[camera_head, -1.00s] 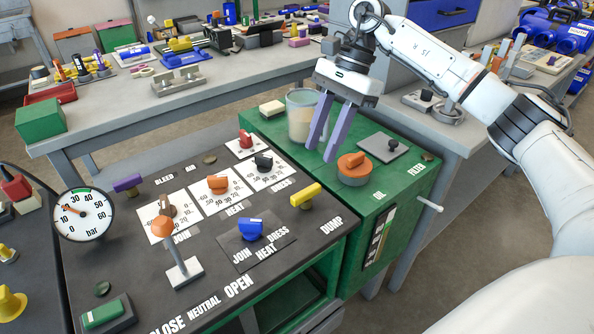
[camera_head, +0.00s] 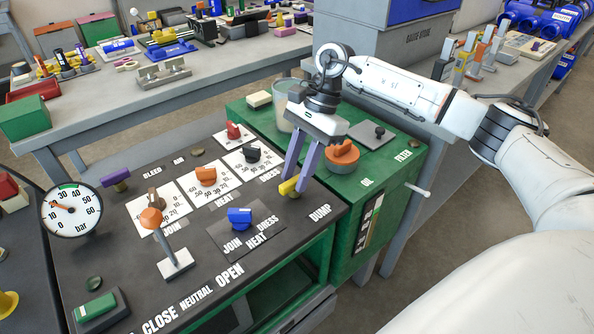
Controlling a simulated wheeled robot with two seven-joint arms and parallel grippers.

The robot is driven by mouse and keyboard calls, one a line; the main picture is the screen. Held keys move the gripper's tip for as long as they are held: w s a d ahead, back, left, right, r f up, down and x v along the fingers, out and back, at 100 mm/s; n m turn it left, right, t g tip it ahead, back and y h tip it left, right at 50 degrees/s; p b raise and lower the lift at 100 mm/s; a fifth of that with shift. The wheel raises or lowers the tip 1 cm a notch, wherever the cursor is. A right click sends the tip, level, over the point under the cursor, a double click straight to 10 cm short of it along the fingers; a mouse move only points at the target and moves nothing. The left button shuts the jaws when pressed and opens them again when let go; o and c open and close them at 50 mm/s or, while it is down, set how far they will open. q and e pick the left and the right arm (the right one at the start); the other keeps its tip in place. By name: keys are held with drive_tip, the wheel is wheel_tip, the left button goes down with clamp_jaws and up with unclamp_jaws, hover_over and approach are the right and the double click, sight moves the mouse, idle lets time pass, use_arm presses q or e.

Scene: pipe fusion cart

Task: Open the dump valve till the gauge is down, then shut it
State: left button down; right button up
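The yellow dump valve handle (camera_head: 289,187) stands on the dark cart panel behind the DUMP lettering. My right gripper (camera_head: 295,184) reaches down at this handle from above. Its two purple fingers are apart, with the fingertips close about the handle; I cannot tell whether they touch it. The handle is partly hidden by the fingers. The round white gauge (camera_head: 71,211), marked bar, stands at the panel's left edge. Its orange needle points left and slightly up; the exact number is too small to read. My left gripper is not in view.
An orange knob (camera_head: 341,152) on the green OIL unit is just right of the fingers. A blue knob (camera_head: 240,216), an orange-topped lever (camera_head: 152,217), a purple handle (camera_head: 116,175) and several dial knobs share the panel. A clear container (camera_head: 285,113) stands behind the gripper.

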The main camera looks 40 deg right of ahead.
clamp_jaws()
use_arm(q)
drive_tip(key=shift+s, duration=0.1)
